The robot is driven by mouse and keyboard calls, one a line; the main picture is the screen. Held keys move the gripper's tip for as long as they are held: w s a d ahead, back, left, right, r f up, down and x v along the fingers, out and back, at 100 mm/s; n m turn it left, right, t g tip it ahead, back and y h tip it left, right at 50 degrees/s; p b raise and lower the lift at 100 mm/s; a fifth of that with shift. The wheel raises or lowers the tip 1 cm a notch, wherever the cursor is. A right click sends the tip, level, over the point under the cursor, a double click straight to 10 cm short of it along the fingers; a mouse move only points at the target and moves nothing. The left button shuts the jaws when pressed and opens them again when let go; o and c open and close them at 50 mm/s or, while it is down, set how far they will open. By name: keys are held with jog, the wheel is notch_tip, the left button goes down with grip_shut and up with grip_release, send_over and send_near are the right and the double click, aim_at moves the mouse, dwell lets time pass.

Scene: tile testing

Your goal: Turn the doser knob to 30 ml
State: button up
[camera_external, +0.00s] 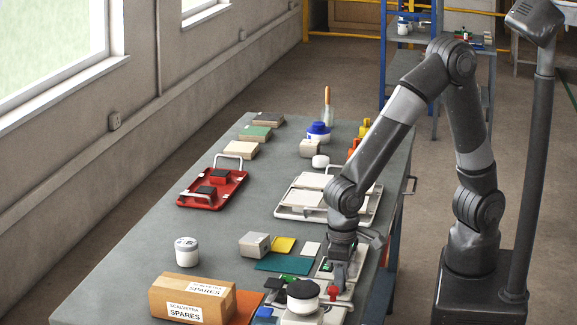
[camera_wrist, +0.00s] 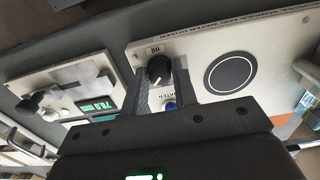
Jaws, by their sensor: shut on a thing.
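The doser (camera_wrist: 196,50) is a pale panel with lettering along its far edge, partly covered by my gripper. Its black knob (camera_wrist: 159,68) has a white pointer mark and stands near an "ml" label; the scale around it is not readable. My gripper (camera_wrist: 164,78) is shut on the knob, with one dark finger on each side. A blue button (camera_wrist: 170,107) shows between the fingers, and a dark disc with a pale ring (camera_wrist: 232,74) lies on the panel to the right. In the external view my gripper (camera_external: 342,250) is low over the table's right side and hides the knob.
A gauge with a green display (camera_wrist: 96,103) stands left of the doser. On the grey table (camera_external: 150,230) are a spares box (camera_external: 192,299), a white jar (camera_external: 187,251), a grey block (camera_external: 254,245) and a red tray (camera_external: 212,188). The table's left middle is clear.

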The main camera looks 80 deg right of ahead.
jog(key=o, duration=1)
notch_tip(320, 180, up, 11)
dwell(0.4)
jog(key=d+r+t, duration=0.1)
jog(key=d+r, duration=0.2)
jog(key=d, duration=0.5)
jog(key=d+r+t, duration=0.1)
jog(key=d+r, duration=0.3)
jog(key=d, duration=0.4)
jog(key=s+d+r+t, duration=0.2)
jog(key=s+d, duration=0.5)
jog(key=d, duration=0.7)
jog(key=shift+s+t, duration=0.2)
jog(key=shift+t, duration=0.6)
